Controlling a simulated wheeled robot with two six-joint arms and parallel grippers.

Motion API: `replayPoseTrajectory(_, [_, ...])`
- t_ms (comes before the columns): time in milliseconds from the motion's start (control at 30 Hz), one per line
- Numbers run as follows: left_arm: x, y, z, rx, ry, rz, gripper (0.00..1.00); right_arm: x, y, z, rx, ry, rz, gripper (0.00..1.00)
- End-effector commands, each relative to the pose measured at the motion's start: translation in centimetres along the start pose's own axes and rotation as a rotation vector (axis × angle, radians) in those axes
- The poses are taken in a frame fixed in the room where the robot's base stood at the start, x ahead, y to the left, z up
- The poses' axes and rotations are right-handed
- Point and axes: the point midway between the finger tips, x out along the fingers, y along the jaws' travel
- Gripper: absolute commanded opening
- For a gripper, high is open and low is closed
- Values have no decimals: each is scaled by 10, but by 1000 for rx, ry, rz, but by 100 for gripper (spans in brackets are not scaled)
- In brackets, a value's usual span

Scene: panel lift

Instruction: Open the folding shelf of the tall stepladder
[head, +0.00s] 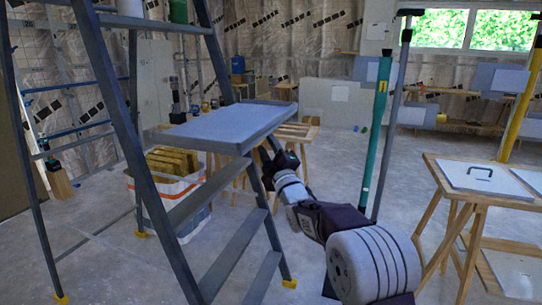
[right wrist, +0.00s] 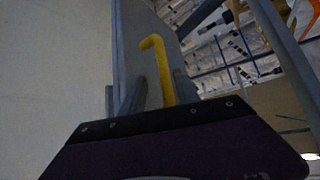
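The tall stepladder (head: 133,130) stands at the left of the head view, with grey rails, flat steps and yellow feet. My right gripper (head: 268,160) is just below the shelf's near right edge, by the front rail. Its fingers are too small and dark there to read. The fingertips are hidden there. My left gripper is not in view.
A white bucket-like container (head: 168,200) with yellow blocks stands behind the ladder. A wooden trestle table (head: 480,178) is at the right. A green pole (head: 377,130) stands behind my right arm. Open floor lies between the ladder and the table.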

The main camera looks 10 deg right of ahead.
Motion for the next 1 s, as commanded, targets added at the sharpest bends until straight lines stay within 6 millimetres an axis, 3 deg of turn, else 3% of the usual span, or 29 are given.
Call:
replayPoseTrajectory(133, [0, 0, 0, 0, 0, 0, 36, -25, 0, 0, 0, -1, -1, 38])
replayPoseTrajectory(233, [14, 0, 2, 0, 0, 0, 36, -39, -4, 2, 0, 0, -1, 38])
replayPoseTrajectory(600, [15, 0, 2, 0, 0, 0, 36, -45, -1, 0, 0, 0, -2, 38])
replayPoseTrajectory(700, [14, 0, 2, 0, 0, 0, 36, -46, 11, -14, 0, 22, 16, 38])
replayPoseTrajectory(733, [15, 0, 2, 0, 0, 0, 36, -54, 10, -21, 8, 24, 5, 38])
replayPoseTrajectory(867, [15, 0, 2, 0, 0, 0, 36, -107, -68, 10, 160, -173, -280, 38])
replayPoseTrajectory(1000, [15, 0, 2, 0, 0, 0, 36, -199, -157, 45, 412, -489, -596, 38])
